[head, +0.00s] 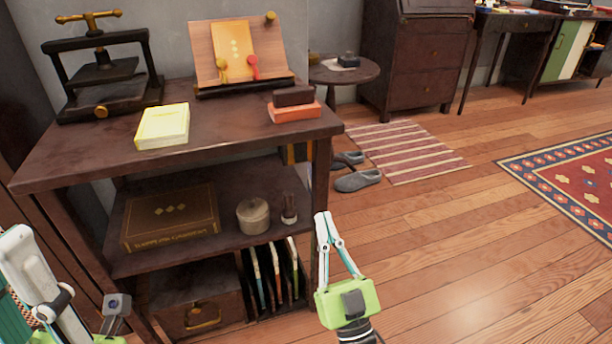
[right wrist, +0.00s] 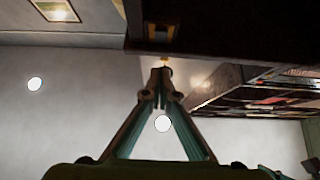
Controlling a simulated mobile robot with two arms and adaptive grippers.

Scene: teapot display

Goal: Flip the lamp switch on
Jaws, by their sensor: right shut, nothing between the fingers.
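My right gripper (head: 322,216) is shut and empty. It points up beside the right front leg of the dark wooden desk (head: 230,149). In the right wrist view its fingertips (right wrist: 161,88) meet just below a dark overhanging surface (right wrist: 225,25). A small brown and yellow piece (right wrist: 163,33) sits on that surface, above the fingertips; I cannot tell whether it is the lamp switch. I cannot make out a lamp or its switch in the head view. Part of my left gripper (head: 32,265) shows at the lower left, cut off by the frame, its jaws unclear.
On the desk are a book press (head: 105,75), a yellow book (head: 163,127), a bookstand (head: 240,50) and stacked books (head: 296,113). A shelf below holds a large book (head: 170,217) and a round pot (head: 252,216).

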